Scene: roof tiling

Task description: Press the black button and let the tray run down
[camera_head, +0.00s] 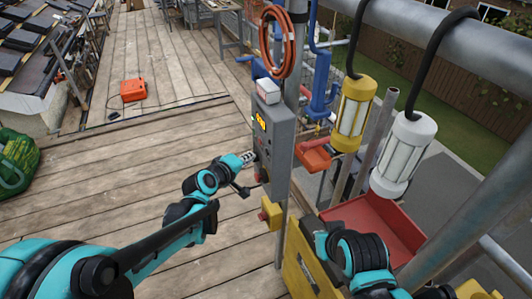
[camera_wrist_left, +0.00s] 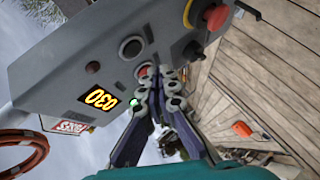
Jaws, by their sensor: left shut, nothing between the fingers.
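The grey control box (camera_head: 275,150) is fixed to a pole in the head view, its face turned left. In the left wrist view the box (camera_wrist_left: 65,65) shows a lit display (camera_wrist_left: 98,98) reading 030, a black button (camera_wrist_left: 132,47), a red button (camera_wrist_left: 143,71) and a small green light (camera_wrist_left: 92,67). My left gripper (camera_head: 247,158) is shut and empty at the box face. In the wrist view its fingertips (camera_wrist_left: 160,73) overlap the red button's edge, below the black one; contact cannot be told. My right gripper is out of view.
A red mushroom knob (camera_wrist_left: 215,16) sits on the box's end. A yellow lamp (camera_head: 354,113) and a white lamp (camera_head: 404,154) hang right of the box. An orange hose (camera_head: 284,40) hangs above. An orange case (camera_head: 133,90) lies on the open plank deck (camera_head: 100,180).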

